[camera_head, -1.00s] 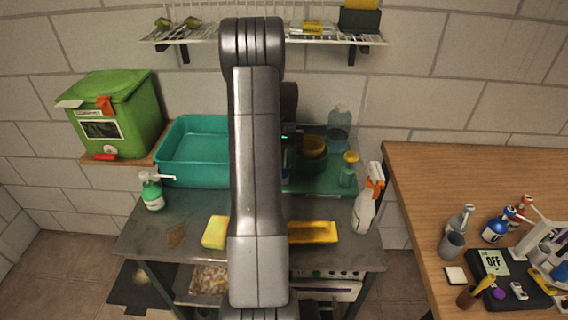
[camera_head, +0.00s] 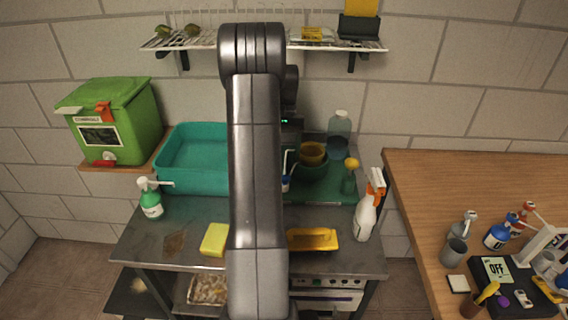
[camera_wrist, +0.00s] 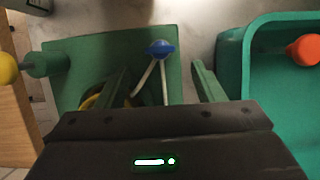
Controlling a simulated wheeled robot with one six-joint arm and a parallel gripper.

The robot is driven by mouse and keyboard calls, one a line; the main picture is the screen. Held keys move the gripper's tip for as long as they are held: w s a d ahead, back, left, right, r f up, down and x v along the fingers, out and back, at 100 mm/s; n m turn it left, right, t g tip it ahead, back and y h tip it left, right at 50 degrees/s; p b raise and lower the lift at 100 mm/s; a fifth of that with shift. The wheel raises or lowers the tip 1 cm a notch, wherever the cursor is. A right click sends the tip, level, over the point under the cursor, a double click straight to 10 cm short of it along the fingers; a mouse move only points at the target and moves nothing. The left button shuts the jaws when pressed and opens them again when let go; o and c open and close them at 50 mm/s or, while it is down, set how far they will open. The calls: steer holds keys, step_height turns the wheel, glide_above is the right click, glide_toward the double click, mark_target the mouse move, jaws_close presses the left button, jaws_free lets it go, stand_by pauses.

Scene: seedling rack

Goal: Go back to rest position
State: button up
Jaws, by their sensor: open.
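My arm stands upright across the middle of the head view and hides most of my gripper. In the wrist view my gripper's (camera_wrist: 160,72) two fingers stand wide apart with nothing between them that they touch. A blue-topped item with thin white stems (camera_wrist: 160,50) shows beyond the fingers, over the green tray (camera_wrist: 75,52). In the head view a small blue item with a white bent stem (camera_head: 286,183) shows just right of my arm.
A shelf (camera_head: 330,45) hangs above. A wooden counter (camera_head: 430,180) with tools is right.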

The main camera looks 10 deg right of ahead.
steer(key=shift+w+r, duration=0.2)
steer(key=shift+r, duration=0.25)
steer(key=p+x, duration=0.1)
steer(key=x, duration=0.6)
steer(key=shift+s+f, duration=0.2)
steer(key=shift+f, duration=0.05)
steer(key=shift+n+h, duration=0.3)
steer(key=shift+n, duration=0.4)
steer(key=shift+m, duration=0.3)
